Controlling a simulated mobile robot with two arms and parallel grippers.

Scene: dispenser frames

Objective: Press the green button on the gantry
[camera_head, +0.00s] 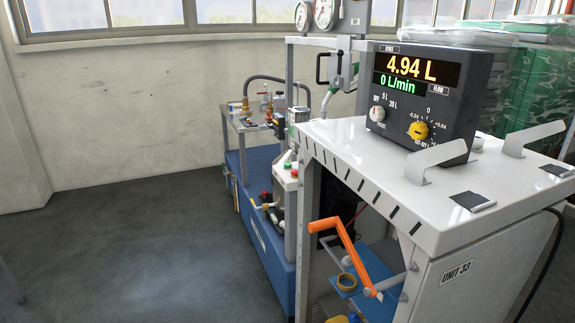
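The gantry (291,85) is a grey metal frame in the middle of the head view, with round gauges (325,12) at its top. A light box (283,186) sits on its lower part, behind the white cabinet's left edge. A small green spot (288,165) on top of this box looks like the green button, with a small red one (294,173) beside it. Both are too small to make out clearly. Whether the green one is pressed in cannot be told. Neither of my grippers is in view.
A white-topped cabinet (420,205) marked UNIT 33 fills the right, carrying a meter (425,95) reading 4.94 L. An orange crank handle (345,255) sticks out from its left side. A blue base (262,235) with pipes stands behind. The floor (130,250) at left is clear.

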